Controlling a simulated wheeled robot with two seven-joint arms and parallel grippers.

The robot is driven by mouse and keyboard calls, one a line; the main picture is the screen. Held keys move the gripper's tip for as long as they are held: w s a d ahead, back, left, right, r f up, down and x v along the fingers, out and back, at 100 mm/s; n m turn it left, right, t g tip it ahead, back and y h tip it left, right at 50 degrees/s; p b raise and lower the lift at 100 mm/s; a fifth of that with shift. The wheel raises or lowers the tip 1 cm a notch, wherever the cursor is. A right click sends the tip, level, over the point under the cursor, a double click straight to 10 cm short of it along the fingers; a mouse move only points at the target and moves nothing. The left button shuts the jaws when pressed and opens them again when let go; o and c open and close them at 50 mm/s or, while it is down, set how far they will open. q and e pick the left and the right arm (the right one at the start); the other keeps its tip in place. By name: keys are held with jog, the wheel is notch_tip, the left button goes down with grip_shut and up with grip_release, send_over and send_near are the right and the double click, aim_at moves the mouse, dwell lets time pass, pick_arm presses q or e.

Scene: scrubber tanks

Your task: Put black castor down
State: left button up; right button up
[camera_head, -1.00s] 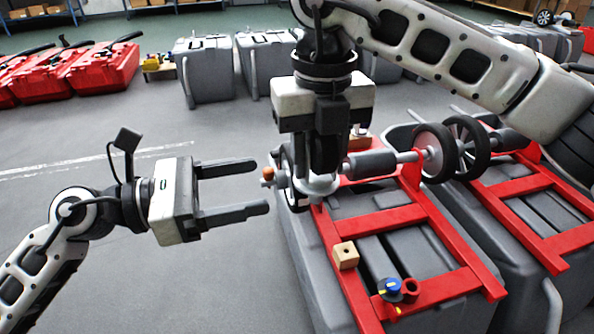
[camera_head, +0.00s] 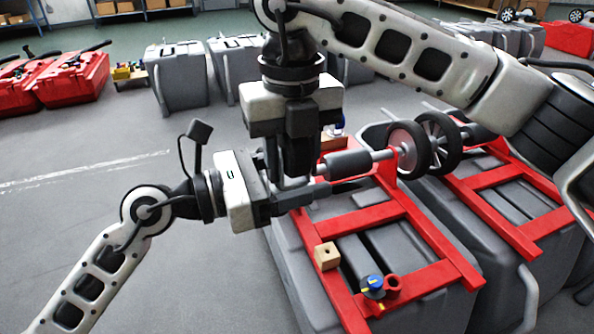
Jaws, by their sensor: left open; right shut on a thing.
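The thing, likely the black castor, is mostly hidden behind the grippers; only a pale sliver shows. My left gripper (camera_head: 318,183) comes in from the left, level and open, with its fingers reaching around or beside the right fingertips. I cannot tell whether it touches the held thing. The red frame (camera_head: 410,215) lies on top of a grey tank (camera_head: 290,262).
A wooden block (camera_head: 327,257) and a blue-topped knob (camera_head: 373,287) sit on the red frame. A second grey tank with a red frame (camera_head: 525,235) stands right. Floor at left is open.

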pick_arm(q)
jog(key=c, duration=1.2)
jog(key=shift+s, duration=0.15)
jog(key=shift+c, duration=0.4)
pick_arm(e)
jog(key=shift+w, duration=0.1)
pick_arm(q)
jog(key=shift+r, duration=0.1)
pick_arm(e)
jog(key=o, duration=1.1)
jog(key=shift+o, duration=0.3)
